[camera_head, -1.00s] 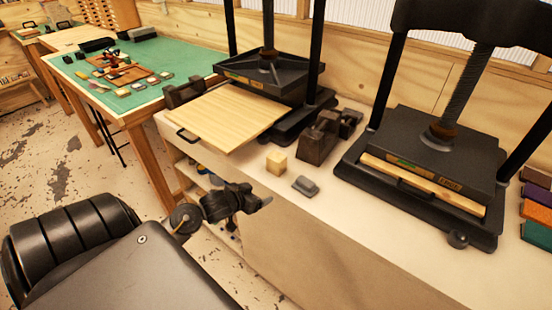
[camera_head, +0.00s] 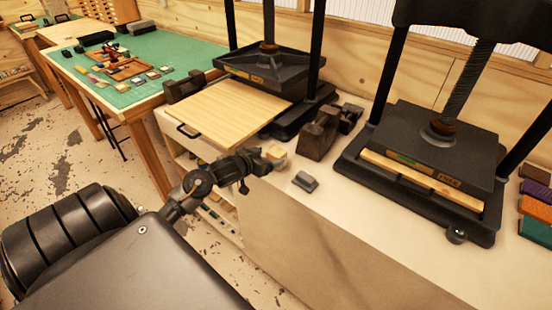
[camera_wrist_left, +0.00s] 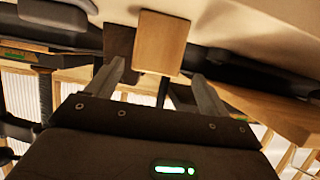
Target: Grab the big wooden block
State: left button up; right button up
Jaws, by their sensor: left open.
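A light wooden block (camera_head: 279,153) stands on the pale bench top, partly hidden behind my left gripper (camera_head: 264,162) in the head view. In the left wrist view the block (camera_wrist_left: 160,40) is upper middle, in line with the gap between the two fingers of my left gripper (camera_wrist_left: 157,70). The gripper is open and its fingers are spread wider than the block. I cannot tell whether a finger touches it. My right gripper is not in view.
A small grey object (camera_head: 306,181) lies to the right of the block. A dark brown block (camera_head: 318,137) stands behind it. A wooden board with a handle (camera_head: 228,113) sticks out from a black press (camera_head: 268,68). Another press (camera_head: 432,150) stands right.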

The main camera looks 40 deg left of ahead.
aim_at(272, 157)
pick_arm(q)
jog(key=x, duration=0.3)
jog(key=p+x, duration=0.1)
jog(key=x, duration=0.1)
jog(key=shift+w+d+f, duration=0.1)
jog(key=shift+d+f, duration=0.15)
jog(key=c, duration=1.1)
